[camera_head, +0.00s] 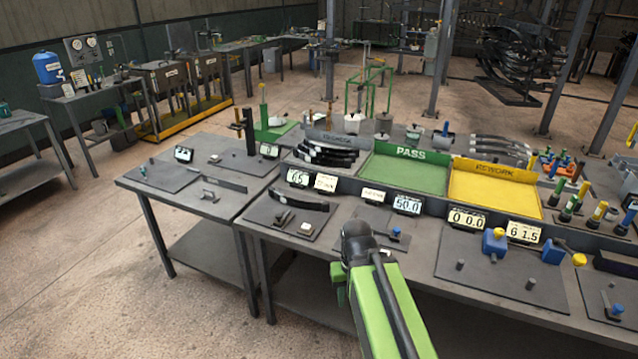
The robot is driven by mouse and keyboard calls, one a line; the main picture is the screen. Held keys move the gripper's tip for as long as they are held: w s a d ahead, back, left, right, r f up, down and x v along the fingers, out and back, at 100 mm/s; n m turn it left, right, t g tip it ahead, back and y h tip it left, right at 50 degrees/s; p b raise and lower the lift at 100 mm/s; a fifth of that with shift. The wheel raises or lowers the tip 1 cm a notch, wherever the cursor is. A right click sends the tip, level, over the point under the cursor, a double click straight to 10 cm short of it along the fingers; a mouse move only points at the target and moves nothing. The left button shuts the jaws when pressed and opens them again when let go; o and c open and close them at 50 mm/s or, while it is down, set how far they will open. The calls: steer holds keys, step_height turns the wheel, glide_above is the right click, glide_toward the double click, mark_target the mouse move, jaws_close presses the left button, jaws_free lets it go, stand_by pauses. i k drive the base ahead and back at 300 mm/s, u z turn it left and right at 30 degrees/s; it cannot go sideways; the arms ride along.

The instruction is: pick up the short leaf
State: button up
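Several leaf-like strips show, and I cannot tell for sure which is the short leaf. A dark curved leaf (301,199) lies on a dark plate on the near bench, left of my arm. A flatter grey leaf (225,184) lies on the left bench. Several dark curved leaves (328,156) lie stacked in the grey tray. My gripper (345,284) is at the end of my green arm, at the bench's front edge, to the right of and nearer than the dark curved leaf. Its fingers are mostly hidden, and no leaf shows in it.
A green PASS tray (402,175) and a yellow REWORK tray (494,193) stand behind a row of number displays. Blue blocks with yellow knobs (495,243) stand on a plate at the right. Low pegs and small fixtures dot the bench. The floor at the left front is clear.

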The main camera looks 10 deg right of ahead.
mark_target(324, 206)
steer(key=i, duration=0.9)
steer(key=z, duration=0.05)
